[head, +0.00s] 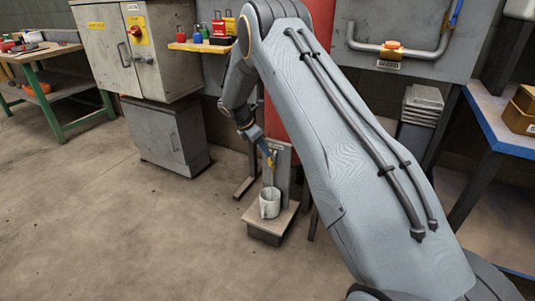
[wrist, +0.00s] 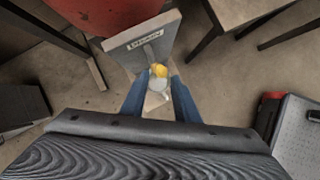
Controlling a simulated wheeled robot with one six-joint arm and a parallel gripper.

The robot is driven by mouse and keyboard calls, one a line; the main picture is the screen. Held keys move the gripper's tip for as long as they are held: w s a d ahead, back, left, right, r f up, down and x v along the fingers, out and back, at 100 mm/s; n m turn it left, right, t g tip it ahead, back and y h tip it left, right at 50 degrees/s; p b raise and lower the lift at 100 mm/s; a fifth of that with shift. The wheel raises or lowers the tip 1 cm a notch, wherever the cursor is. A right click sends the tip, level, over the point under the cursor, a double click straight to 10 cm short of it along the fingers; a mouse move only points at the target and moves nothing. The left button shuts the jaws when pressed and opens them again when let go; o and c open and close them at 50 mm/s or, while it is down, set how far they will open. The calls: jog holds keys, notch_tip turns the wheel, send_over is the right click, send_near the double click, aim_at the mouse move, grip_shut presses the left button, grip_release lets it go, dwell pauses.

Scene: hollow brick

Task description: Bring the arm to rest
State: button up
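My gripper (wrist: 158,78) points down, with its two blue fingers apart. It also shows in the head view (head: 269,155), above a white mug. A yellow knob (wrist: 159,70) on a drain fitting shows between the fingertips, with small gaps at its sides; I cannot tell whether it lies at fingertip depth. The white mug (head: 269,203) stands upright on a small stand (head: 286,217) below the fitting. In the wrist view the mug (wrist: 157,98) is partly hidden by the fingers. My arm is stretched out and down.
A labelled grey plate (wrist: 140,42) stands just behind the knob. A red tank (wrist: 108,12) is close by. A grey cabinet (head: 165,135) stands left, a green-legged bench (head: 62,85) far left, and a blue-edged table (head: 490,125) right. The floor at front left is clear.

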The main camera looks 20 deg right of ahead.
jog(key=shift+s+a+r, duration=0.1)
jog(key=shift+a+r, duration=0.2)
jog(key=shift+r, duration=0.3)
jog(key=s+a+r+m+y, duration=0.2)
jog(key=s+a+r+m, duration=0.3)
jog(key=s+r, duration=0.4)
jog(key=s+a+r+m+y, duration=0.1)
jog(key=s+a+r+m, duration=0.2)
jog(key=s+a+r, duration=0.7)
jog(key=s+a+r+m+g+y, duration=0.15)
jog(key=s+m, duration=0.25)
jog(key=s, duration=1.2)
jog(key=s+m+y, duration=0.2)
jog(key=s+m, duration=0.3)
jog(key=s, duration=1)
jog(key=d+r+m+h+p, duration=0.1)
jog(key=d+r+m+p, duration=0.2)
jog(key=d+r+p, duration=0.7)
notch_tip(320, 180, up, 3)
jog(key=p, duration=1.1)
jog(key=shift+f+p, duration=0.15)
jog(key=shift+p, duration=0.15)
